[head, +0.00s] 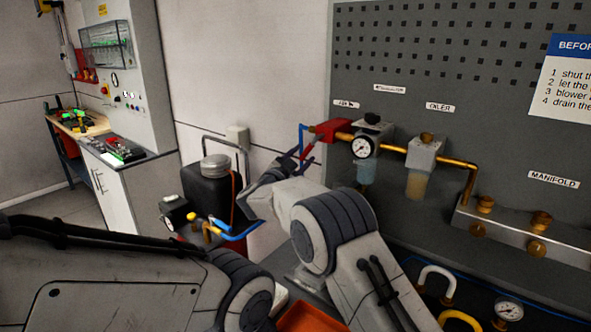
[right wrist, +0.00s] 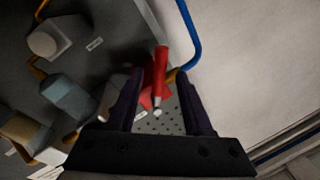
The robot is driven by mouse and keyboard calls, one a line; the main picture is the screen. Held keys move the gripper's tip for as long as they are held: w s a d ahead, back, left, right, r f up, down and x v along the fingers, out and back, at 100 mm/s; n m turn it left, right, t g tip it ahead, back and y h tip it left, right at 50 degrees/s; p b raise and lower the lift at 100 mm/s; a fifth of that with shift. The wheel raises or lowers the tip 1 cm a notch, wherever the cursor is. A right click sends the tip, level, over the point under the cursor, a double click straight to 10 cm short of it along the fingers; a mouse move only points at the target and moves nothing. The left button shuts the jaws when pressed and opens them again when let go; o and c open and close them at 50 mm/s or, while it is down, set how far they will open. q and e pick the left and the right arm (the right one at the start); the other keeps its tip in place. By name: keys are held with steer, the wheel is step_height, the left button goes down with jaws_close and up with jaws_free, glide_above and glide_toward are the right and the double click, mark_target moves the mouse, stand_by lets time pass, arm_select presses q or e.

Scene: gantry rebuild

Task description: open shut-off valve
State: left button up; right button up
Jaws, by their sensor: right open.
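The shut-off valve (head: 326,130) is red and sits at the left end of the brass pipe on the grey panel. A red lever angles down and left from it. The valve also shows in the right wrist view, where its red lever (right wrist: 160,66) appears between my fingers. My right gripper (head: 298,158) is open just below and left of the valve. In the right wrist view, its two dark fingers (right wrist: 160,88) stand on either side of the lever, with gaps visible. Contact cannot be told. My left gripper is not in view.
A blue hose (head: 300,137) runs beside the valve. A gauge (head: 363,147), an oiler (head: 425,153) and a manifold (head: 520,229) are to the right. A black tank (head: 207,190) stands at left. An orange tray (head: 305,319) lies below.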

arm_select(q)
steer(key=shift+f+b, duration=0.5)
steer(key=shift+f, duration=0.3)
arm_select(e)
steer(key=v, duration=0.4)
steer(key=shift+s+a, duration=0.1)
steer(key=shift+s, duration=0.15)
